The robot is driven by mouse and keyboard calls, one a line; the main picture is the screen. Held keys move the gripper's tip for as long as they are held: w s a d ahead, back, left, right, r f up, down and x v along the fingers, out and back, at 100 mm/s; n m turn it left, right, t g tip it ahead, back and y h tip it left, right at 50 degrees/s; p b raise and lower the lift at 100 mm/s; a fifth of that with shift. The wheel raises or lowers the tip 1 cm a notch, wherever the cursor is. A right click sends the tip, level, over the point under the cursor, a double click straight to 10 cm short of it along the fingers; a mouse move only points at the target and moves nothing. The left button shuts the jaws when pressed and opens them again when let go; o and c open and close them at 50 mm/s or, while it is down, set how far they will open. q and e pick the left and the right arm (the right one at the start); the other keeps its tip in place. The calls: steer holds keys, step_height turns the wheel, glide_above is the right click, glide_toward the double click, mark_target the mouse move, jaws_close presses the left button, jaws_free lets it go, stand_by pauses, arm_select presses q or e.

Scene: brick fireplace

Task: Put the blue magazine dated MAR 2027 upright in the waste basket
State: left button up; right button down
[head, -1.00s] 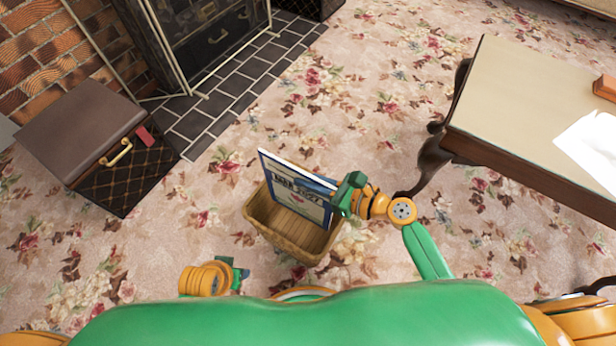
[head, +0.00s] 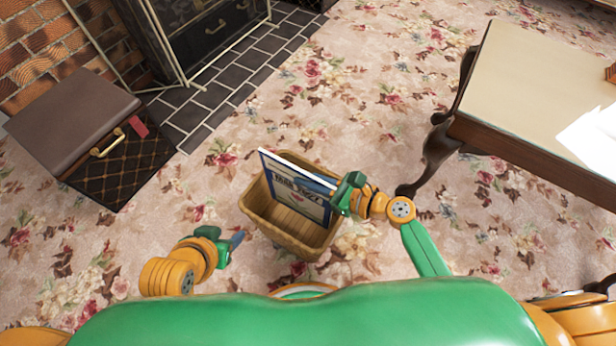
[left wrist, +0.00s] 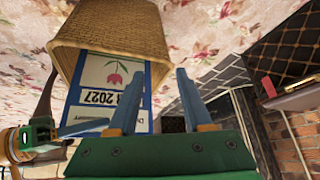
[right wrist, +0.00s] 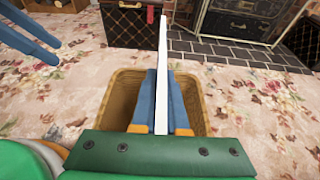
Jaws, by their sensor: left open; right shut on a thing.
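The blue-bordered magazine (head: 297,190) stands roughly upright, its lower part inside the wicker waste basket (head: 262,222). My right gripper (head: 343,194) is shut on the magazine's edge at the right rim. In the right wrist view the magazine (right wrist: 162,60) is a thin white edge between the fingers. My left gripper (head: 236,242) is open and empty, just left of the basket, apart from it.
A dark case (head: 125,165) with a brown lid lies at the left, near the dark hearth tiles (head: 215,90). A wooden table (head: 530,85) with a white paper stands at the right. Flowered carpet (head: 370,80) around the basket is clear.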

arm_select(q)
steer(key=w+d+r+t+h+b, duration=0.1)
steer(key=w+d+r+t, duration=0.2)
steer(key=w+r+t, duration=0.4)
steer(key=shift+w+r+h+b, duration=0.4)
steer(key=shift+w+r, duration=0.7)
arm_select(e)
steer(key=shift+f, duration=1.1)
steer(key=c, duration=0.9)
jaws_free()
steer(key=shift+o, duration=0.2)
arm_select(q)
steer(key=s+a+f+g+y+p, duration=0.2)
steer(key=s+a+f+g, duration=0.1)
steer(key=s+f+g, duration=0.5)
steer(key=s+f, duration=0.2)
steer(key=s, duration=0.1)
steer(key=shift+s+a, duration=0.3)
steer(key=shift+s, duration=0.05)
arm_select(e)
steer(key=v, duration=0.7)
